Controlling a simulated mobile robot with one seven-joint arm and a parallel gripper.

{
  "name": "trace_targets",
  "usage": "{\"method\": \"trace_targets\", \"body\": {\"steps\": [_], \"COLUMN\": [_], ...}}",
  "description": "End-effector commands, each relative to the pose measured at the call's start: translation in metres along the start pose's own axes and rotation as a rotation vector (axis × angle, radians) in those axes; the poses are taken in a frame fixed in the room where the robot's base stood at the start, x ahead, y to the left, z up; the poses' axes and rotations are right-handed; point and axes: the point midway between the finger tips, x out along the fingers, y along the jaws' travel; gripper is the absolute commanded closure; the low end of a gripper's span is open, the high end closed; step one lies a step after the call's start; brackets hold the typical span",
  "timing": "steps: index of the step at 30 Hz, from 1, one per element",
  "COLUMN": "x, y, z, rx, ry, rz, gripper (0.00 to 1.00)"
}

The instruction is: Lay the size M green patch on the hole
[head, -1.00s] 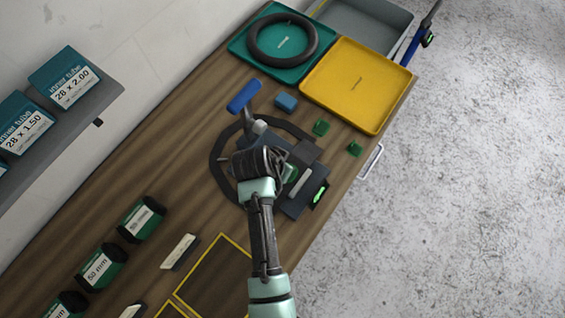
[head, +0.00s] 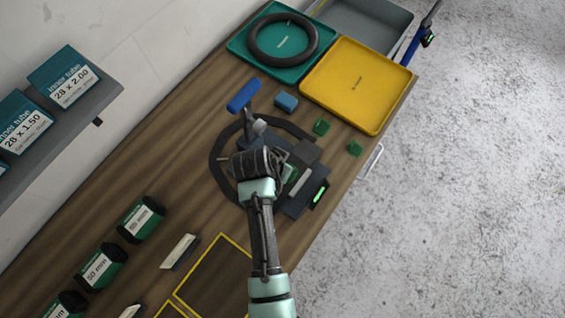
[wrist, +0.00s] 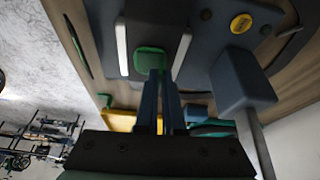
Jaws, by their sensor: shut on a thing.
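My gripper (wrist: 161,76) is shut on a green patch (wrist: 152,60), which sits between the fingertips, close over a dark plate on the bench. In the head view a bit of green (head: 289,173) shows beside my wrist, which covers most of the work spot. A black inner tube (head: 217,165) lies in a loop around and under the dark plate (head: 296,207). I cannot make out the hole. Two other green patches, one nearer (head: 320,127) and one by the bench edge (head: 355,148), lie loose. I cannot read any size marks.
A blue-handled tool (head: 243,96) stands up close behind my gripper; a blue block (head: 286,102) is near it. A yellow tray (head: 357,85) and a teal tray (head: 240,46) with a tire fill the far end. Pale strips (wrist: 182,55) flank the patch in the wrist view.

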Motion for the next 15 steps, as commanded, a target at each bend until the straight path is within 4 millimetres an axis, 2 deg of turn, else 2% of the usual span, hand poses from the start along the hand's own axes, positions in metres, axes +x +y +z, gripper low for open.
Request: {"method": "trace_targets", "body": {"steps": [3,4,9,15], "x": [0.0012,0.0010,0.0008,0.0008], "y": [0.0000,-0.0001,-0.0001,0.0000], "z": [0.0004,0.0003,0.0003,0.0003], "rx": [0.000,0.000,0.000,0.000], "ry": [0.000,0.000,0.000,0.000], "rz": [0.000,0.000,0.000,0.000], "gripper": [1.00,0.91,0.61,0.60]}}
